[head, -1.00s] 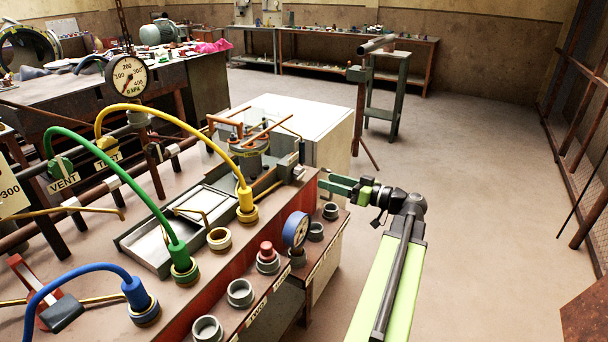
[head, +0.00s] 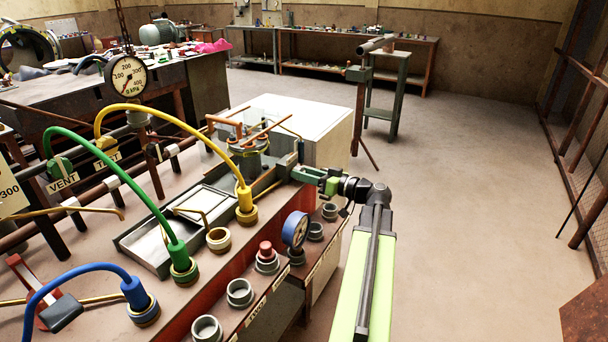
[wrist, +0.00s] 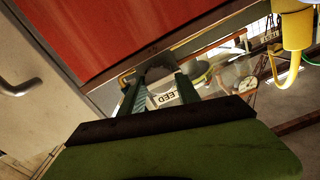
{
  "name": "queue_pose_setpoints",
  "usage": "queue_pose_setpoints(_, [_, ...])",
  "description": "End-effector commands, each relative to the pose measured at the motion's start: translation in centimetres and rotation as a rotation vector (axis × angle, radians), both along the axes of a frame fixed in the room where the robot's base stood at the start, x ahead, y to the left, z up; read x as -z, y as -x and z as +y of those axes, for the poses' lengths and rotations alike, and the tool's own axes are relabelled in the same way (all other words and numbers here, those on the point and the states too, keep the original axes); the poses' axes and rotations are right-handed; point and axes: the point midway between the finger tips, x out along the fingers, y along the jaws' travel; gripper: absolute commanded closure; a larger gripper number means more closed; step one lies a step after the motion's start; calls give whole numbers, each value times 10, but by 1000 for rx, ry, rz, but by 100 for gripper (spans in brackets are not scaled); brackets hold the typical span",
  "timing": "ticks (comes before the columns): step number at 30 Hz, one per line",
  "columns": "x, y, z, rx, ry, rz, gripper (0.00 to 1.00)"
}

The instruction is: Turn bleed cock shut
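A white label reading "LEED" (wrist: 170,97), its first letter covered, shows between my fingers in the wrist view. A grey rounded piece (wrist: 160,73) above it, between the fingertips, looks like part of the bleed cock; its handle's angle is unclear. In the head view a small upright grey-green fitting (head: 301,150) stands at the bench's right end, just behind my fingertips. My green gripper (head: 303,172) reaches left to that end. In the wrist view its two fingers (wrist: 160,82) are apart, one on each side of the grey piece; contact cannot be told.
A red bench side (wrist: 95,35) lies close to my gripper in the wrist view. A blue-rimmed gauge (head: 296,230) and grey sockets (head: 240,293) line the lower shelf. A yellow hose (head: 244,197) rises left of my gripper. The floor (head: 480,200) at right is clear.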

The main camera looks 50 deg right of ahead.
Motion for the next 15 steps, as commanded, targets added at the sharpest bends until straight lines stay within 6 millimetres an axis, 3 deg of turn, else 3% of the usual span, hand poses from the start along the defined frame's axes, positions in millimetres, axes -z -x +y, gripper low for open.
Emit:
queue_pose_setpoints(1, [0,0,0,0,0,0,71])
queue_pose_setpoints(8, [0,0,0,0,0,0,100])
queue_pose_setpoints(15, [0,1,0,0,-22,6,100])
